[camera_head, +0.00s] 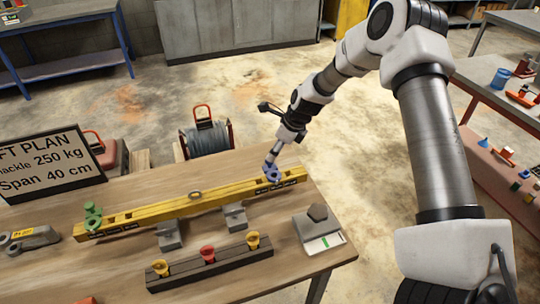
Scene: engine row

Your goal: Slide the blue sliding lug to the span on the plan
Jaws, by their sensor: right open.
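The blue sliding lug (272,173) sits on the yellow beam (165,208) near the beam's right end. My right gripper (272,163) is at the top of the blue lug, open; I cannot tell how its fingers sit around the lug. A green lug (93,216) stands at the beam's left end. The plan board (50,166) at the left shows "250 kg" and "Span 40 cm"; its left edge is cut off. My left gripper is out of view.
Two grey blocks (169,236) support the beam. A dark wooden rack (208,266) with yellow and red pieces lies in front. A grey device (319,236) with a dark knob is at the right. A cable reel (207,138) stands behind the table.

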